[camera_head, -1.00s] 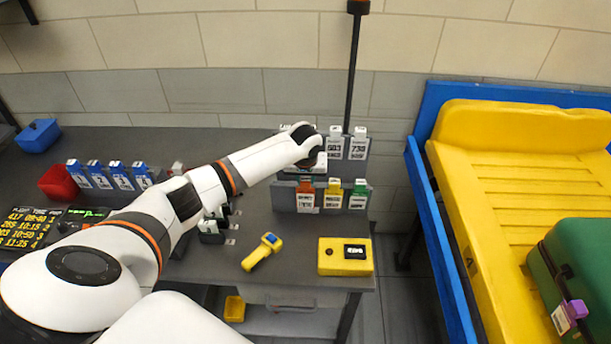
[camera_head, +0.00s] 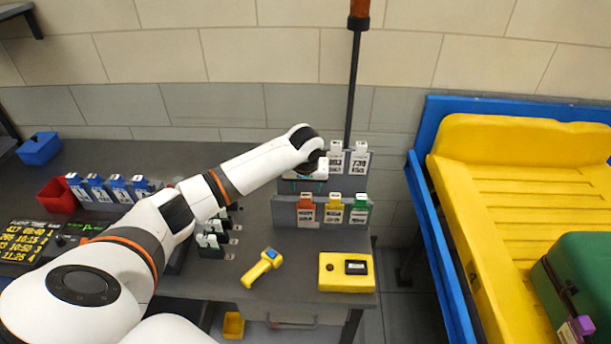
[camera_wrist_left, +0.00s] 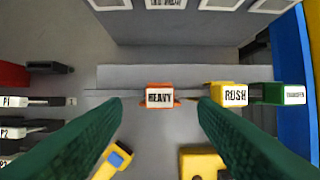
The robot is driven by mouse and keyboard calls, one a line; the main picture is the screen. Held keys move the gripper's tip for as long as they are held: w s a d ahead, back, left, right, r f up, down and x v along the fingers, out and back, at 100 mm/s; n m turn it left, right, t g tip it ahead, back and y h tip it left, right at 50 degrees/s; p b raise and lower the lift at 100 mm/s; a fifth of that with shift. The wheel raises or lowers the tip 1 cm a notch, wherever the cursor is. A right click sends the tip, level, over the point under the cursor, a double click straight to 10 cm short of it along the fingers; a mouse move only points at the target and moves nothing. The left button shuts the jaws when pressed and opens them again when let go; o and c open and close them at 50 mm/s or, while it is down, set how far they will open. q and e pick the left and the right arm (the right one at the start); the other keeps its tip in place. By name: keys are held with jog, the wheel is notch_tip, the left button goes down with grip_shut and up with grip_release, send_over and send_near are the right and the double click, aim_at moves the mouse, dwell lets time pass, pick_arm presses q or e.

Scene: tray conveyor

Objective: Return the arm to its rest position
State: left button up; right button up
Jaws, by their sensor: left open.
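My left arm reaches from the lower left of the head view to the tag rack. Its gripper (camera_head: 308,176) is in front of the rack's upper level, with the jaws partly hidden by the wrist. In the left wrist view the two green finger pads (camera_wrist_left: 160,108) are wide apart with nothing gripped. The orange HEAVY tag (camera_wrist_left: 160,97) shows in the gap between them, in its rack slot. It is also in the head view (camera_head: 306,210), beside a yellow RUSH tag (camera_head: 335,209) and a green tag (camera_head: 359,210). My right gripper is not in view.
A yellow handheld scanner (camera_head: 262,267) and a yellow box (camera_head: 346,272) lie on the grey table. Blue tags (camera_head: 97,188), a red bin (camera_head: 57,195) and a blue bin (camera_head: 39,148) are left. A yellow conveyor tray (camera_head: 500,175) with a green suitcase (camera_head: 585,275) is right.

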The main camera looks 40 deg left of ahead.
pick_arm(q)
jog(key=b+v, duration=0.1)
jog(key=v, duration=0.7)
jog(key=s+d+f+m+h, duration=0.3)
jog(key=s+d+f+m, duration=0.4)
jog(key=s+d+f, duration=0.8)
jog(key=s+m, duration=0.1)
jog(key=s, duration=1.6)
notch_tip(320, 180, down, 29)
jog(key=s+g+b, duration=0.1)
jog(key=b, duration=0.3)
jog(key=s+a+f+g+y+b, duration=0.1)
jog(key=s+a+f+b, duration=0.1)
jog(key=s+f, duration=1.4)
notch_tip(320, 180, down, 2)
jog(key=shift+f+m, duration=0.1)
jog(key=shift+m, duration=0.2)
jog(key=shift+s+a, duration=0.1)
jog(key=shift+a, duration=0.05)
